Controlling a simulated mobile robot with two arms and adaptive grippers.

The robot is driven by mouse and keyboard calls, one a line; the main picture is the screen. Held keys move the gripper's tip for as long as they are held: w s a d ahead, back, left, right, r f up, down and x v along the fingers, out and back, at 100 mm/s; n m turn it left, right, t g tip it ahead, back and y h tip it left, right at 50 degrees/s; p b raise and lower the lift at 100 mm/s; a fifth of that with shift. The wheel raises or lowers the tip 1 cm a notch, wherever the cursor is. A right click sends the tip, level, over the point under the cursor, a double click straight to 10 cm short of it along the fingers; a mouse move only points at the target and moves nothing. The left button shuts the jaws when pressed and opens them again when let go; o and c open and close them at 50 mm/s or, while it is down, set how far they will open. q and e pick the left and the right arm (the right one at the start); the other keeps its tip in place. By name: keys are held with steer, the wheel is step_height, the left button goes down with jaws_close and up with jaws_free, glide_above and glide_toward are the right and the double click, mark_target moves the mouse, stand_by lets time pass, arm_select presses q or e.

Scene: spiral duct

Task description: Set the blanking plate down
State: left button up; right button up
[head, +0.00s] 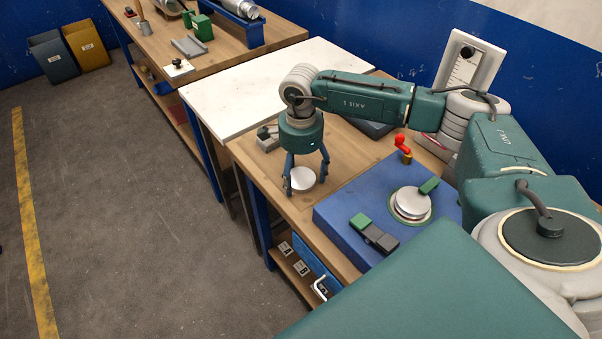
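A pale round disc, which looks like the blanking plate (302,180), lies flat on the wooden bench top near its front left edge. My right gripper (306,182) points down over it with its fingers spread. One finger is close by the disc's left edge, and I cannot tell if it touches. The other stands to the right with a small gap. My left gripper is not in view.
A white-topped table (250,82) adjoins the bench. The floor (110,200) at left is clear.

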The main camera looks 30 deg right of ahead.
mark_target(301, 177)
steer(key=shift+r, duration=0.45)
step_height(301, 177, up, 12)
steer(key=b, duration=0.3)
steer(key=shift+f, duration=0.2)
